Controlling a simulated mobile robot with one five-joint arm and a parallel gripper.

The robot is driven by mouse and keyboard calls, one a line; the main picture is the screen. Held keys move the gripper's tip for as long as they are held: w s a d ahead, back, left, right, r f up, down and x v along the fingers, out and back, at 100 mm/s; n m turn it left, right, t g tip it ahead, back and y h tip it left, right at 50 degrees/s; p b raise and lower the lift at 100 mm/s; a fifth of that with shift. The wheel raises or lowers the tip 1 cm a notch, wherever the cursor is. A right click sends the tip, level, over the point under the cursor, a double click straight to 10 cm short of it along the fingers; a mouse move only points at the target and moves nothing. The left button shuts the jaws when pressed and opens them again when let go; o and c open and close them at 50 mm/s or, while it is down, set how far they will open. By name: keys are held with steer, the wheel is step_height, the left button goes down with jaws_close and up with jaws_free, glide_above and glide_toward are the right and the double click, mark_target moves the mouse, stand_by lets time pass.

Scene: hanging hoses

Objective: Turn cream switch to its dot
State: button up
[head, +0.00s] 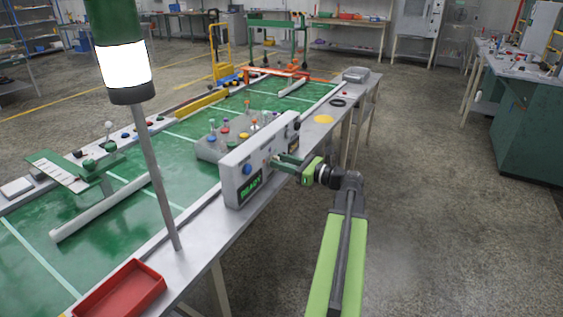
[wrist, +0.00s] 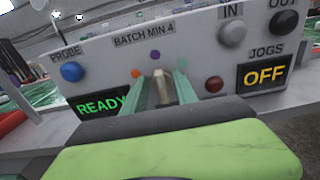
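The cream switch (wrist: 160,88) sits low in the middle of the grey control panel (wrist: 110,65). It stands between the two green fingers of my gripper (wrist: 163,86) in the wrist view. I cannot tell whether they press on it or only stand around it. Coloured dots ring the switch: an orange dot (wrist: 136,73) to the left, a purple dot (wrist: 154,56) above and a dot at the upper right (wrist: 182,62). In the head view my gripper (head: 284,162) reaches the panel (head: 262,150) from the right and hides the switch.
The panel also has a blue PROBE button (wrist: 71,71), a grey IN knob (wrist: 232,34), a dark OUT knob (wrist: 283,22), a red button (wrist: 214,84), a green READY display (wrist: 101,105) and an OFF display (wrist: 265,74). A lamp post (head: 155,170) and a red tray (head: 118,291) are nearer.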

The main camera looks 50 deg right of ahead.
steer(key=shift+w, duration=0.3)
steer(key=shift+c, duration=0.2)
